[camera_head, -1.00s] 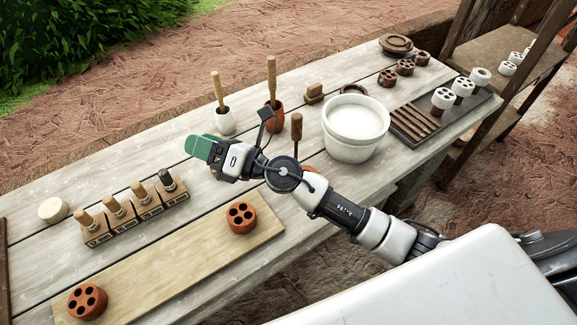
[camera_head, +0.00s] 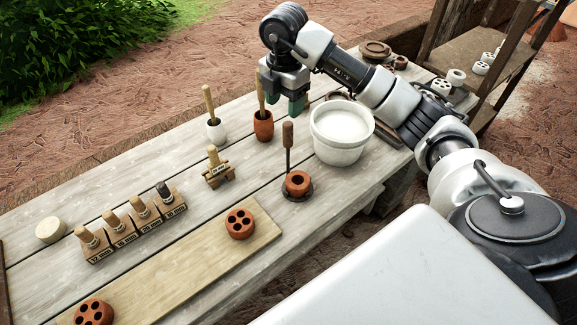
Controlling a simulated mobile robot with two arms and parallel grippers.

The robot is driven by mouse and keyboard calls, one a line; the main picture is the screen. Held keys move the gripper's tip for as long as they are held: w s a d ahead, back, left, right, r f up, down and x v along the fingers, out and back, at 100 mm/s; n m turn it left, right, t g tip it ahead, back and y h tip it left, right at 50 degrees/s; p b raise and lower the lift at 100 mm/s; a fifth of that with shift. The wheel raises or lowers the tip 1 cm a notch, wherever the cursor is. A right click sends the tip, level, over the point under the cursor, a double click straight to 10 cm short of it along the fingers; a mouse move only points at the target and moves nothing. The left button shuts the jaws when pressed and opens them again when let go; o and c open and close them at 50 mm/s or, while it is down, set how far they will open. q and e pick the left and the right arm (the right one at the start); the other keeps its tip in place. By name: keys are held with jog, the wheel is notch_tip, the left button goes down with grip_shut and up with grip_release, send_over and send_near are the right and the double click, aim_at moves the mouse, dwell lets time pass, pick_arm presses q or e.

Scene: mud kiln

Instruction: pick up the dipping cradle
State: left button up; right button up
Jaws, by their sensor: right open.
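The dipping cradle appears to be the tool with an upright wooden handle (camera_head: 288,134), a thin dark rod and a dark round base (camera_head: 309,193). A terracotta ring-shaped piece (camera_head: 298,181) sits on its base. The cradle stands on the table left of the white bucket. My right gripper (camera_head: 286,107) is open and points down. It shows behind and above the cradle's handle in the picture, apart from it, close to the orange pot. Its height above the table is hard to judge. My left gripper is out of view.
A white bucket (camera_head: 341,142) of pale liquid stands right of the cradle. A small wooden stand (camera_head: 217,174) is to the left. A board (camera_head: 180,270) bears terracotta pieces in front.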

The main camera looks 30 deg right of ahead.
aim_at(287, 133)
notch_tip(287, 133, down, 5)
jog(key=shift+d+f+p, duration=0.15)
jog(key=shift+p, duration=0.3)
jog(key=f, duration=0.1)
jog(key=f+p, duration=0.1)
jog(key=f, duration=0.1)
jog(key=f+p, duration=0.1)
jog(key=shift+w+d+f, duration=0.1)
jog(key=shift+d+f, duration=0.05)
jog(key=shift+d, duration=0.2)
jog(key=shift+f, duration=0.5)
jog(key=c, duration=0.9)
jog(key=shift+w, duration=0.1)
jog(key=shift+c, duration=0.7)
jog(key=shift+r, duration=0.15)
